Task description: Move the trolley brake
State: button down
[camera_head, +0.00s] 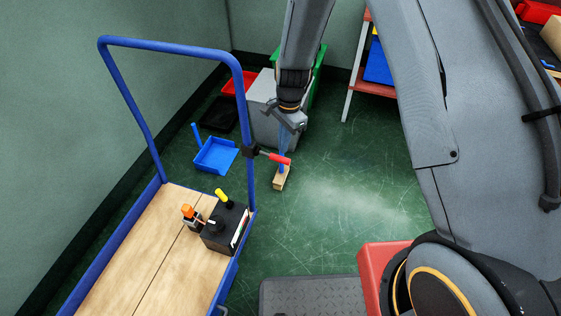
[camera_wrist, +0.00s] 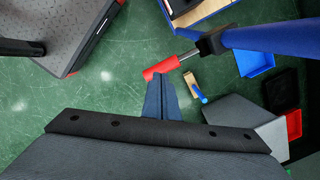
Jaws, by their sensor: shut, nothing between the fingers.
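The trolley (camera_head: 103,252) has a blue frame, a wooden deck and a tall blue push handle (camera_head: 173,46). The brake lever has a red grip (camera_head: 280,159) and a black clamp (camera_head: 250,152) on the handle's right post. In the wrist view the red grip (camera_wrist: 160,68) points left from the black clamp (camera_wrist: 212,42). My gripper (camera_head: 284,146) is shut and empty, pointing down just above the red grip. In the wrist view its fingertips (camera_wrist: 159,77) lie right beside the grip; I cannot tell if they touch.
On the deck stand a black box (camera_head: 220,232) and an orange-topped bottle (camera_head: 189,212). A wooden brush (camera_head: 280,180), a blue dustpan (camera_head: 216,155) and a grey box (camera_head: 262,100) are on the green floor. A red-framed shelf (camera_head: 370,86) stands behind.

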aim_at(282, 157)
jog(key=shift+a+f+b, duration=0.15)
jog(key=shift+f+b, duration=0.85)
jog(key=shift+f, duration=0.65)
jog(key=shift+s+f, duration=0.1)
jog(key=shift+f+b, duration=0.3)
jog(key=shift+f, duration=0.35)
jog(key=shift+r, duration=0.1)
jog(key=shift+w+d+r+p, duration=0.25)
jog(key=shift+w+d, duration=0.2)
jog(key=shift+d, duration=0.2)
jog(key=shift+w+d+r+p, duration=0.25)
jog(key=shift+w+d, duration=0.15)
jog(key=shift+d, duration=0.2)
jog(key=shift+r, duration=0.1)
